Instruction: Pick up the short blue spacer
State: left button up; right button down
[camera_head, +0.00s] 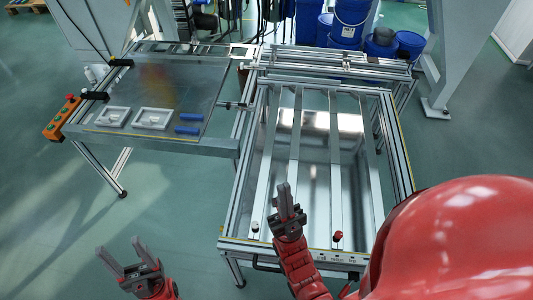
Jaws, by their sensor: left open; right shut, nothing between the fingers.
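Two blue spacers lie near the front right corner of the panel table at left: one further back (190,117) and one nearer the edge (187,130). They look close in length, and I cannot tell surely which is the short one. My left gripper (120,247) is open and empty at the lower left, in front of the table and well apart from the spacers. My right gripper (289,193) is shut and empty, seen over the front part of the metal frame at centre, to the right of the spacers and apart from them.
Two white trays (113,116) (153,118) lie left of the spacers on the table (185,82). An orange control box (62,119) is at its left edge. The metal frame (404,165) stands to the right. Blue buckets (351,22) stand behind. Floor before the table is clear.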

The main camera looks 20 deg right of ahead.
aim_at(188, 130)
jog(key=j, duration=0.55)
jog(key=i+j+z, duration=0.1)
jog(key=j, duration=0.3)
jog(key=i+j+z, duration=0.1)
jog(key=j, duration=0.3)
jog(key=i+j+z, duration=0.1)
jog(key=j, duration=0.3)
jog(key=i+j+z, duration=0.1)
jog(key=i, duration=0.35)
jog(key=i+j, duration=0.2)
jog(key=i, duration=0.25)
jog(key=z, duration=0.05)
